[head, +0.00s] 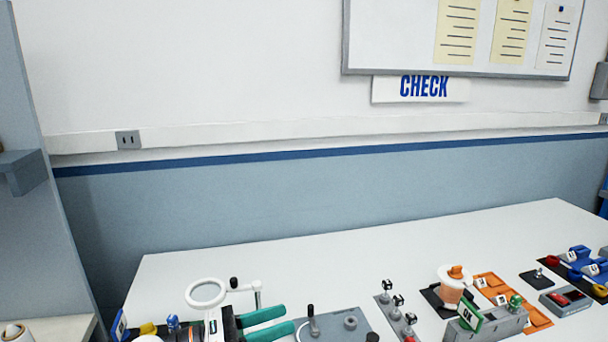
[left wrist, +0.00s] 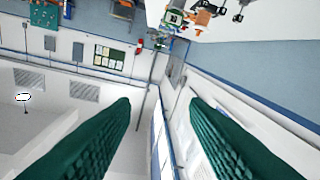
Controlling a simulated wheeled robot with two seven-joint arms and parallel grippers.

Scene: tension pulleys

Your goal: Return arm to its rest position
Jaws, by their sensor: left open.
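My left gripper (head: 288,319) shows at the bottom of the head view, low and left of centre, its two teal fingers pointing right. The fingers are apart with nothing between them. In the left wrist view the same gripper (left wrist: 160,103) shows both ridged fingers spread, with only distant wall and floor behind the gap. In the head view it is in front of the white table (head: 330,262); I cannot tell its height above it. My right gripper is not in view.
A ring magnifier (head: 205,293) stands beside my left gripper. A grey plate with a post (head: 335,325) lies right of the fingers. The table's back strip is clear.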

